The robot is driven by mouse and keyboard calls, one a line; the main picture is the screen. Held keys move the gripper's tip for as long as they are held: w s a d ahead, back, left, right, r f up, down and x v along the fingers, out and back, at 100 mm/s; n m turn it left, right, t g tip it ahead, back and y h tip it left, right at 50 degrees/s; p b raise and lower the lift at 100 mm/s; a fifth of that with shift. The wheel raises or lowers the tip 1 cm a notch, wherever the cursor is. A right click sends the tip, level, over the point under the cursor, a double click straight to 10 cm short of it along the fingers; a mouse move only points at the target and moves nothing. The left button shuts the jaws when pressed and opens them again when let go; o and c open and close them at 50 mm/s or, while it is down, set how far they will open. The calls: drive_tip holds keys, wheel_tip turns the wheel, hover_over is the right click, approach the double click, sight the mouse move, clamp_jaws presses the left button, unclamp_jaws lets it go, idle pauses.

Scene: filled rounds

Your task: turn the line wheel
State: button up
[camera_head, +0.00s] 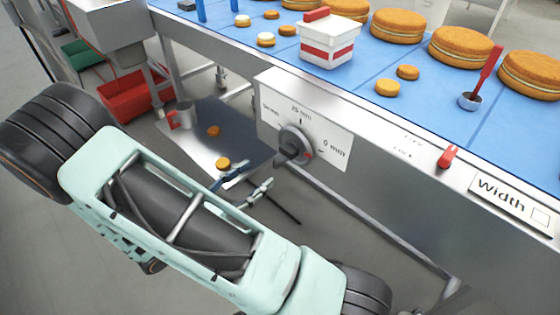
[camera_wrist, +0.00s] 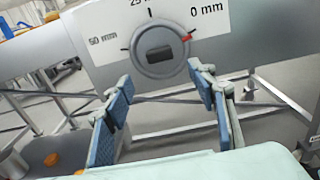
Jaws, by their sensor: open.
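The line wheel (camera_head: 293,147) is a dark grey round knob with a raised grip bar, on a white scale plate (camera_head: 330,158) on the front of the steel conveyor. In the wrist view the wheel (camera_wrist: 160,57) sits ahead, between my fingers in the picture. The plate reads 50 mm at left, 25 mm at top and 0 mm at right. The wheel's red mark (camera_wrist: 187,38) lies at upper right, close to 0 mm. My gripper (camera_head: 243,182) is open and empty, lower left of the wheel and apart from it; its blue-padded fingers (camera_wrist: 162,84) show in the wrist view.
The blue belt (camera_head: 345,80) above carries large filled rounds (camera_head: 398,26), small rounds, a red-and-white box (camera_head: 328,44) and a red-handled tool (camera_head: 482,78). A red lever (camera_head: 448,157) and Width label (camera_head: 512,198) are to the right. A low tray (camera_head: 195,140) holds a mug (camera_head: 184,114).

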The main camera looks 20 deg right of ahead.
sight(285, 154)
drive_tip(key=b+x, duration=0.1)
drive_tip(key=x, duration=0.9)
drive_tip(key=shift+w+d, duration=0.1)
drive_tip(key=shift+c, duration=0.4)
drive_tip(key=c, duration=1.1)
